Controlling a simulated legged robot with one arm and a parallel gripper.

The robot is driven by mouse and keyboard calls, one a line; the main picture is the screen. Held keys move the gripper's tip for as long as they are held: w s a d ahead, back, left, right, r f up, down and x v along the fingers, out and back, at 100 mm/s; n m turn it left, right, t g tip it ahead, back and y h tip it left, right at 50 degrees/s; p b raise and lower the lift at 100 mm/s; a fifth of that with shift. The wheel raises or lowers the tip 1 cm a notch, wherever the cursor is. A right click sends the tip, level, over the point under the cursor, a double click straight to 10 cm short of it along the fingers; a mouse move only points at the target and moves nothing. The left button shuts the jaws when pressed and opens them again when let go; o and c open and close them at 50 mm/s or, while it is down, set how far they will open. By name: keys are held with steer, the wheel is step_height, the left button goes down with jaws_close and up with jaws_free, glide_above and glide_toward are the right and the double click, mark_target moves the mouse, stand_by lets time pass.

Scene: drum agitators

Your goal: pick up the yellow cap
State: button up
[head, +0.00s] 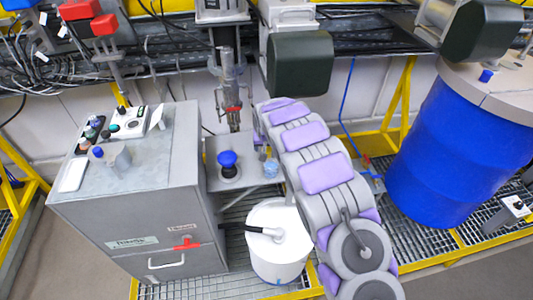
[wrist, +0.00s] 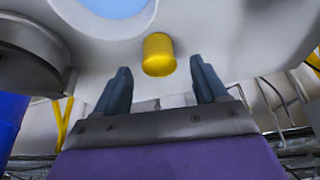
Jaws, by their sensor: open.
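The yellow cap (wrist: 158,55) is a short round piece at the upper middle of the wrist view. It is against a pale grey surface, close to a white-rimmed light blue disc. My gripper (wrist: 161,84) is open, with one dark finger on each side and nothing between the tips. The cap shows just beyond the fingertips, roughly centred between them. I cannot tell the exact gap in depth. In the head view my purple and grey arm reaches up the middle; the fingers and the cap cannot be made out there.
The head view shows a grey cabinet (head: 150,220) at left, a white bucket (head: 278,245) beside my arm, and a blue drum (head: 450,150) at right. A blue knob (head: 228,160) stands on a small metal shelf. Cables run along the back wall. A dark round part (wrist: 35,50) is at left in the wrist view.

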mark_target(267, 149)
steer(key=shift+b+x, duration=0.3)
steer(key=shift+x, duration=1.25)
steer(key=shift+r, duration=0.1)
steer(key=shift+c, duration=0.4)
steer(key=c, duration=1)
steer(key=shift+o, duration=0.2)
steer(key=shift+r, duration=0.1)
steer(key=r, duration=0.2)
steer(key=r+p, duration=0.1)
steer(key=r, duration=0.1)
steer(key=r+p, duration=0.1)
steer(key=r, duration=0.2)
steer(key=shift+s, duration=0.4)
steer(key=s+d+p, duration=0.1)
steer(key=s+p, duration=0.1)
steer(key=s, duration=1.5)
steer(key=shift+d+p, duration=0.25)
steer(key=shift+p, duration=0.15)
steer(key=shift+f, duration=0.1)
